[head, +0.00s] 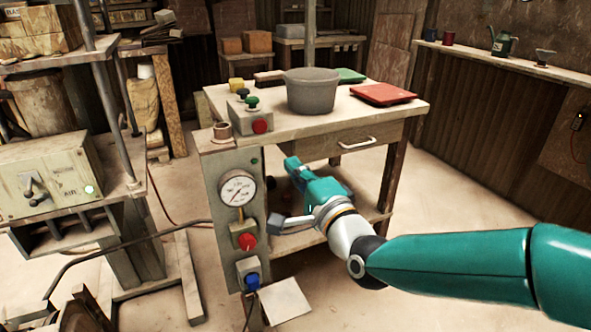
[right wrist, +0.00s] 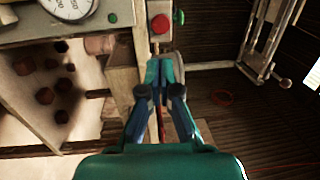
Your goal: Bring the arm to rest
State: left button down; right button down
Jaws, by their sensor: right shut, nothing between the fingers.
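My right gripper (head: 291,163) reaches in from the right on its teal arm. It is in front of the wooden table (head: 395,108), below the tabletop and near the drawer (head: 345,142). Its fingers are together and empty; they also show closed in the right wrist view (right wrist: 160,66). No held object shows. My left gripper is in neither view.
A control post with a pressure gauge (head: 237,189), red knob (head: 246,241) and blue knob (head: 252,281) stands left of the gripper. A grey pot (head: 311,91) and red tile (head: 383,93) are on the tabletop. Floor (head: 480,200) at right is clear.

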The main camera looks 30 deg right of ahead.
dwell(0.5)
jog(key=s+a+f+n+g+y, duration=0.15)
jog(key=f+g, duration=0.25)
jog(key=f, duration=1.3)
jog(key=a+f+n+g, duration=0.1)
jog(key=a+f+g, duration=0.3)
jog(key=f, duration=1.3)
jog(key=s+a+f+n+g+y, duration=0.1)
jog(key=s+a+f+n+g, duration=0.2)
jog(key=s+f+n+g, duration=0.5)
jog(key=s+a+f+n+g+y, duration=0.1)
jog(key=s+a+f+n+g, duration=0.25)
jog(key=s+f, duration=0.9)
notch_tip(320, 180, up, 32)
jog(key=s+n+p, duration=0.1)
jog(key=p, duration=2.9)
jog(key=shift+s+d+r+n+t+p, duration=0.25)
jog(key=shift+s+n+t+p, duration=0.1)
jog(key=shift+t+p, duration=0.1)
